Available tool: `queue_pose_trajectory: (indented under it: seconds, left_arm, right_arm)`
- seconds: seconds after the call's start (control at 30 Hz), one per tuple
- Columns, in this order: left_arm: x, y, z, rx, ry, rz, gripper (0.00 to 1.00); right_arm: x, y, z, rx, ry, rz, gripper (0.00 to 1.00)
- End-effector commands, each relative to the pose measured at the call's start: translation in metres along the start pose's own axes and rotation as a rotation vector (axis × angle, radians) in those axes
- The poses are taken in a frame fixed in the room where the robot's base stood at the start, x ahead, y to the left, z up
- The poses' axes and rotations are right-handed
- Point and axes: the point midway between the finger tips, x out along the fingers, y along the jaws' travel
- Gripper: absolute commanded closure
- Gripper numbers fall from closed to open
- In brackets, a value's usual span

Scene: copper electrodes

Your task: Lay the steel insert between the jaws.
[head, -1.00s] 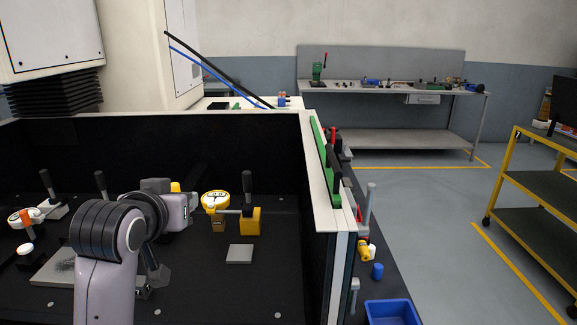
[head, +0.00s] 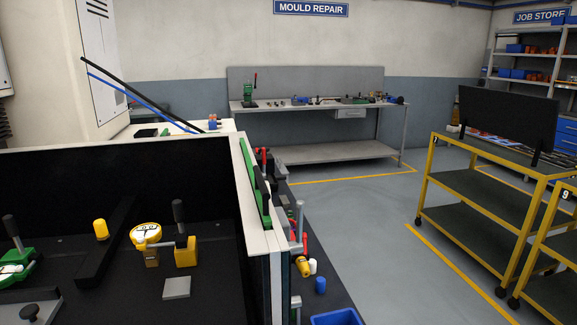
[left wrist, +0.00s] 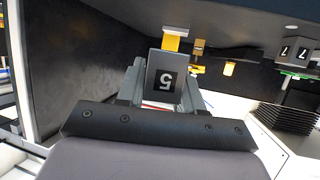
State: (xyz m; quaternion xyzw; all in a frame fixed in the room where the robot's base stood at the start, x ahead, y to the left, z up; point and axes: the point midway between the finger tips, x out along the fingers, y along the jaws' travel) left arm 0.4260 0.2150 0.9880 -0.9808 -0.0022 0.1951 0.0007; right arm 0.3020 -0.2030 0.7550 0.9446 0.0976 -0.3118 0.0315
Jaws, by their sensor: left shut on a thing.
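My left gripper (left wrist: 160,98) shows only in the left wrist view, shut on a grey block (left wrist: 165,75) with a black label reading 5, upside down in the picture. The block sticks out past the fingers; what lies beneath it is hidden. I cannot tell for sure that this block is the steel insert. In the head view a flat grey square plate (head: 176,288) lies on the dark machine floor, below a yellow dial gauge (head: 146,235) and a yellow clamp block (head: 186,251) with a black handle. I cannot make out the jaws. My right gripper is not in view.
A dark bar (head: 106,245) and a yellow cylinder (head: 100,230) stand left of the gauge. A green-based fixture (head: 18,262) is at the left edge. The enclosure's pale side wall (head: 258,215) bounds the right. A yellow trolley (head: 490,195) stands in the room.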

Motion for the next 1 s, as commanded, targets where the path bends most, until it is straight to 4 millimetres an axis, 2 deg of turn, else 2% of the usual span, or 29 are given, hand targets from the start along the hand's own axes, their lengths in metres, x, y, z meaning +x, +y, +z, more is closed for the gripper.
queue_pose_trajectory:
  seconds: [0.67,0.83,1.0]
  left_arm:
    - [0.0,0.0,-0.003,0.001,0.006,0.0,1.0]
    - [0.01,-0.013,-0.025,0.004,0.009,-0.03,1.0]
    - [0.021,-0.034,-0.065,-0.003,0.011,-0.079,1.0]
  right_arm:
    - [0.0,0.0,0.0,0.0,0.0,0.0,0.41]
    - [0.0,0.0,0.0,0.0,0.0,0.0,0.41]
    - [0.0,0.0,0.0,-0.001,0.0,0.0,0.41]
